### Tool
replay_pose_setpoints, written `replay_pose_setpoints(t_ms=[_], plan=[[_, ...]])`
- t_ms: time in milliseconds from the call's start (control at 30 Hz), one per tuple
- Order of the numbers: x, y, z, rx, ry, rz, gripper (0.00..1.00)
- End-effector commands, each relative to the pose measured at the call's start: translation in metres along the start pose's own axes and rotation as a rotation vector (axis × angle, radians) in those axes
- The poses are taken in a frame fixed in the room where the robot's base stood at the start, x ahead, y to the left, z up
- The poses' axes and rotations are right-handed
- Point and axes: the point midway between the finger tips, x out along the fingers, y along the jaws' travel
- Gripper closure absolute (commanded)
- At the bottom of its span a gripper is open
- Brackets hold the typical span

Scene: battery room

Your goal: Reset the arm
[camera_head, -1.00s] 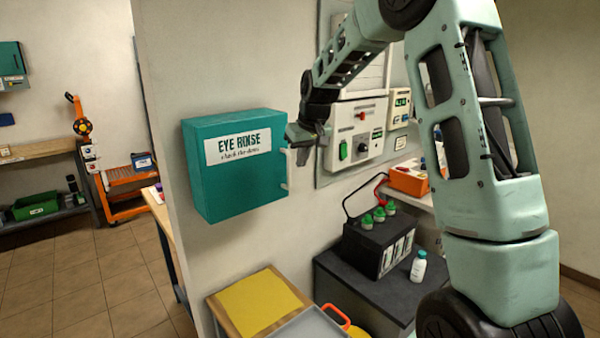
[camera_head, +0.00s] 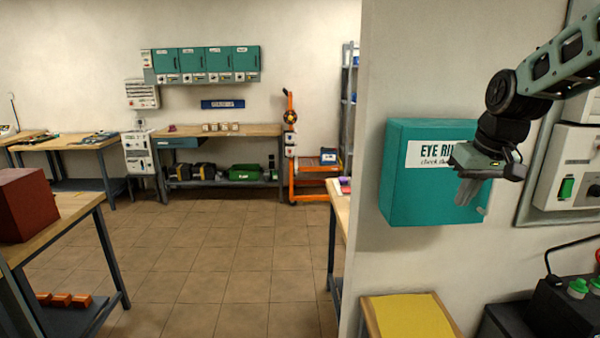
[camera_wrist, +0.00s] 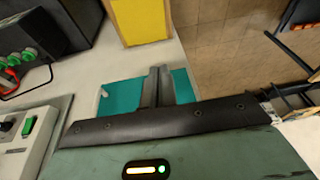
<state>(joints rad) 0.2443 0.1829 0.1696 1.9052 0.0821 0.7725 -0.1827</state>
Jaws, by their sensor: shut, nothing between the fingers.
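My gripper (camera_head: 468,192) is in front of the right part of the teal eye rinse cabinet (camera_head: 402,185) in the head view, with its fingers pointing down. It covers part of the cabinet's label. In the wrist view the fingers (camera_wrist: 157,80) are together and empty, with the teal cabinet (camera_wrist: 122,97) behind them. The cabinet hangs on the wall and its front looks closed. I cannot tell how far the gripper is from it.
A yellow mat (camera_head: 412,318) lies below the cabinet. A wall panel with a green switch (camera_head: 566,188) is at the right. A dark battery (camera_head: 560,312) with green caps stands below. Open tiled floor (camera_head: 220,265) lies left of the wall's edge. A bench with a red box (camera_head: 35,205) stands far left.

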Motion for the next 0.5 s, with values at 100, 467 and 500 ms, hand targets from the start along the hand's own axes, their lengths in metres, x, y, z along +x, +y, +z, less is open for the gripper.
replay_pose_setpoints(t_ms=[100, 467, 500], plan=[[0.021, -0.078, 0.046, -0.121, -0.055, -0.049, 1.0], [0.054, -0.213, 0.245, -0.48, -0.225, -0.108, 1.0], [0.056, -0.217, 0.265, -0.513, -0.239, -0.106, 1.0]])
